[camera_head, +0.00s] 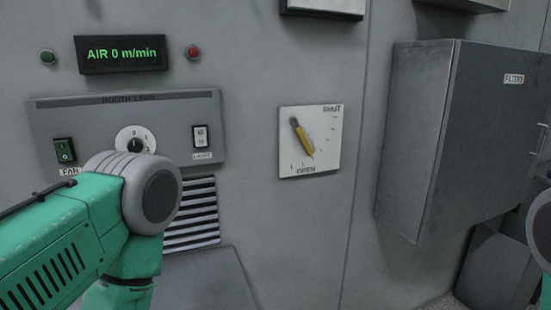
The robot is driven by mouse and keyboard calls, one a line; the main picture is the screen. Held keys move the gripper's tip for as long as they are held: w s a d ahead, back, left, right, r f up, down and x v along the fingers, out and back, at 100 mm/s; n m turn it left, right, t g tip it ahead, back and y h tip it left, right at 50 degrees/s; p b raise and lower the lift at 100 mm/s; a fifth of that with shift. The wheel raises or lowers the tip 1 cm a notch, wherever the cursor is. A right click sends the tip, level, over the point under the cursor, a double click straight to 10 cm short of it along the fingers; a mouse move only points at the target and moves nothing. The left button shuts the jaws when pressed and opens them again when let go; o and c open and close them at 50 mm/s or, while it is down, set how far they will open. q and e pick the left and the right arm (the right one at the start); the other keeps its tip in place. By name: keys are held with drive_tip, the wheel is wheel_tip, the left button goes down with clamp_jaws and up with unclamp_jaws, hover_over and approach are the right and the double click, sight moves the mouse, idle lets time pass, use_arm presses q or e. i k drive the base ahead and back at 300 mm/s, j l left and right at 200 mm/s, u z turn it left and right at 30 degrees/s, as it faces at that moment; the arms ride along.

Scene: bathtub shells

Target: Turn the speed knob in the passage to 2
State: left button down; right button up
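The speed knob (135,145) is a dark knob on a round white dial, in the middle of a grey wall panel (185,110). A "0" shows at the top of the dial and a small mark on its right; the lower part is hidden behind my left arm. I cannot read the pointer's setting for certain. A display (121,54) above reads "AIR 0 m/min" in green. My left arm's teal links and grey joint stand in front of the panel's lower left, but its gripper is out of frame. My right gripper is out of frame too.
Left of the knob is a green fan switch (64,150), right of it a white lights switch (200,136). A louvre (192,215) lies below. A yellow lever (302,137) sits on a SHUT/OPEN plate. A grey filters cabinet (455,140) juts out at right.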

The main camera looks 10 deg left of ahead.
sight(135, 145)
drive_tip(key=u, duration=1.2)
